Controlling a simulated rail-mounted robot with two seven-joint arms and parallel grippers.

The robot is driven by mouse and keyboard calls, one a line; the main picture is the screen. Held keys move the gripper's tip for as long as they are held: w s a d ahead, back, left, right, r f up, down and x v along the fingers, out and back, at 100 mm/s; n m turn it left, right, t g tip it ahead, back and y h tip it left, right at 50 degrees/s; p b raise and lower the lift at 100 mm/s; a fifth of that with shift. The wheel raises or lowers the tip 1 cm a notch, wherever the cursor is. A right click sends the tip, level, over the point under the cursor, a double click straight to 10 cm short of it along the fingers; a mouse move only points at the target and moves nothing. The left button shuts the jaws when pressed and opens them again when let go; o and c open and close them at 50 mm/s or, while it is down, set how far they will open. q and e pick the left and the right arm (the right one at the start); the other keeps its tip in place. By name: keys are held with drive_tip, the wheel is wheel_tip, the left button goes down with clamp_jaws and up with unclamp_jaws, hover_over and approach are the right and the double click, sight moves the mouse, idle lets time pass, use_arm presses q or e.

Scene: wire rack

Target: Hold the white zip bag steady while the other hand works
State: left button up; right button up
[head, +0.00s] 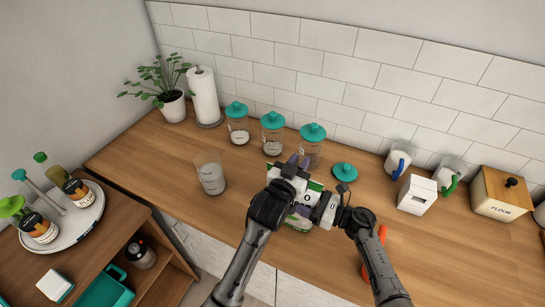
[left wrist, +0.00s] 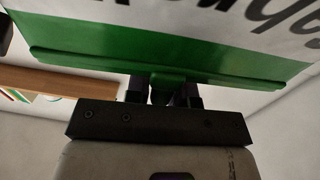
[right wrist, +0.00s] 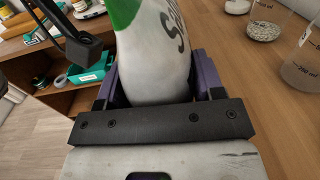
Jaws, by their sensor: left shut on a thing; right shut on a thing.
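The white zip bag (head: 299,217) with green bands and dark lettering is held between my two grippers above the front of the counter; my arms partly hide it in the head view. My left gripper (left wrist: 172,92) is shut at the bag's green zip edge (left wrist: 220,85), on a small green tab at its middle. My right gripper (right wrist: 158,88) is shut on the bag's white side; the bag's body (right wrist: 158,60) shows between its purple fingers, with a green corner above. The bag's contents are hidden.
An open glass jar (head: 210,176) stands left of the bag. Several teal-lidded jars (head: 272,132) stand behind, and a loose teal lid (head: 345,172) lies right of them. A white box (head: 417,195), mugs (head: 397,162) and a flour box (head: 503,193) stand right. An orange item (head: 381,235) is by my right arm.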

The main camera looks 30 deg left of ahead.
use_arm(q)
drive_tip(key=shift+d, duration=0.45)
drive_tip(key=shift+d, duration=1.7)
drive_tip(key=o, duration=0.7)
drive_tip(key=shift+c, duration=0.2)
drive_tip(key=shift+s, duration=0.1)
drive_tip(key=shift+s+a, duration=0.1)
drive_tip(key=shift+s, duration=2.85)
drive_tip(key=shift+s, duration=0.1)
drive_tip(key=s, duration=1.2)
